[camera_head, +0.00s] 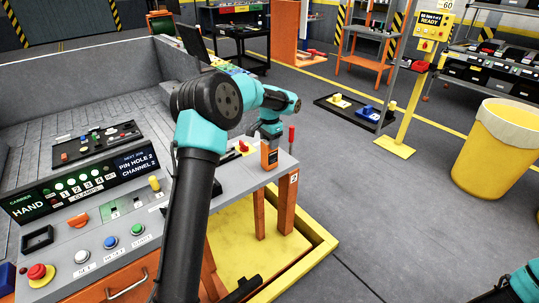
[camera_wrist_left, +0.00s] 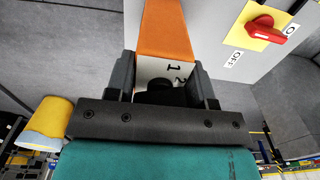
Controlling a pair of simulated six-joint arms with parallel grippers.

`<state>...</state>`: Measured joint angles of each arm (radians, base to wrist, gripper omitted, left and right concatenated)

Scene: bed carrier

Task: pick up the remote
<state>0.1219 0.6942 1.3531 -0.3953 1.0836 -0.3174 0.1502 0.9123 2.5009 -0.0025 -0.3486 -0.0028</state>
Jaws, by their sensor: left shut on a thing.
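The orange remote (camera_head: 269,155) with a dark face is upright at the far right corner of the grey bench top. My left gripper (camera_head: 270,131) is above it, pointing down, with its fingers closed around the remote's upper part. In the left wrist view the remote (camera_wrist_left: 168,30) shows as an orange body with a pale face marked with digits, between the two dark fingers of the gripper (camera_wrist_left: 165,88). Whether its base touches the bench cannot be told. A teal part of my right arm shows at the bottom right corner; its gripper is out of view.
A red switch on a yellow plate (camera_wrist_left: 262,23) is beside the remote. A red-handled tool (camera_head: 291,138) stands just right of it. The control panel (camera_head: 90,187) with buttons fills the near left. A yellow bin (camera_head: 497,150) stands on the floor at right.

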